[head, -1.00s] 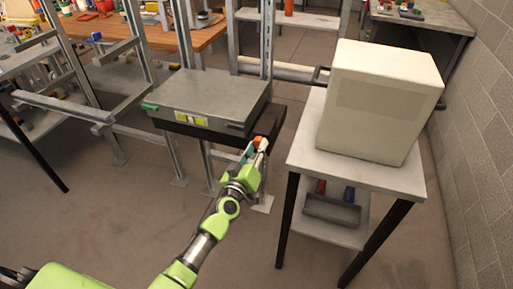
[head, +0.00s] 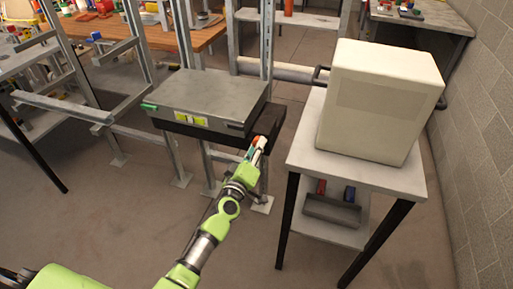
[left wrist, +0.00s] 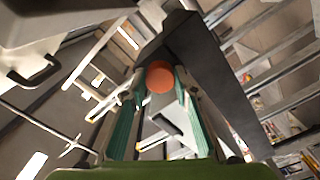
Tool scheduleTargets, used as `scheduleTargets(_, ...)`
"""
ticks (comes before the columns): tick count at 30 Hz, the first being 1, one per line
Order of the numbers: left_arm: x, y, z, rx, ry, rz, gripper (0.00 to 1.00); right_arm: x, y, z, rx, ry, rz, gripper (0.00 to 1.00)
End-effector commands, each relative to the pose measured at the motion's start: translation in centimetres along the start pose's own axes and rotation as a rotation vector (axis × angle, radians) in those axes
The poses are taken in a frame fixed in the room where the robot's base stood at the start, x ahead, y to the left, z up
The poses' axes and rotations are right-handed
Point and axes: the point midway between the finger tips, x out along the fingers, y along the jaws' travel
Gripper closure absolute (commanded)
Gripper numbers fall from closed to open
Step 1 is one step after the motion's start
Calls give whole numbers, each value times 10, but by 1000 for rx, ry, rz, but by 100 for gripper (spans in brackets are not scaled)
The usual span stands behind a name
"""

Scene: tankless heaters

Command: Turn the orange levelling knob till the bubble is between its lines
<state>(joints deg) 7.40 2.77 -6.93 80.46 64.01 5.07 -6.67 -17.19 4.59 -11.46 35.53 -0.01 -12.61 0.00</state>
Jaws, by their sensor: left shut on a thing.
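The orange knob (head: 256,140) sits under the front right corner of a black support (head: 268,124) that carries a flat grey metal unit (head: 210,95). It also shows as an orange disc in the left wrist view (left wrist: 160,77). My left gripper (head: 258,147) is at the knob, its fingers on either side of it and shut on it. In the left wrist view the teal-padded fingers (left wrist: 160,92) flank the knob. Yellow-green windows (head: 191,120) show on the unit's front; I cannot make out a bubble or lines. My right gripper is not in view.
A cream box (head: 380,100) stands on a grey table (head: 400,178) close to the right. A tray (head: 332,211) sits on its lower shelf. Metal rack posts (head: 187,35) rise behind the unit. The floor in front is clear.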

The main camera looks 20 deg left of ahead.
Motion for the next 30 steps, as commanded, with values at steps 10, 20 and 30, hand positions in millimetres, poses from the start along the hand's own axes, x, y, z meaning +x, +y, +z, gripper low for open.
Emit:
scheduleTargets(10,0,0,0,2,0,0,56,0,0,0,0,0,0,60)
scheduleTargets(20,-6,-1,1,1,-1,-1,56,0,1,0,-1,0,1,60)
scheduleTargets(30,-66,-1,1,2,-1,-2,56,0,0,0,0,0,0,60)
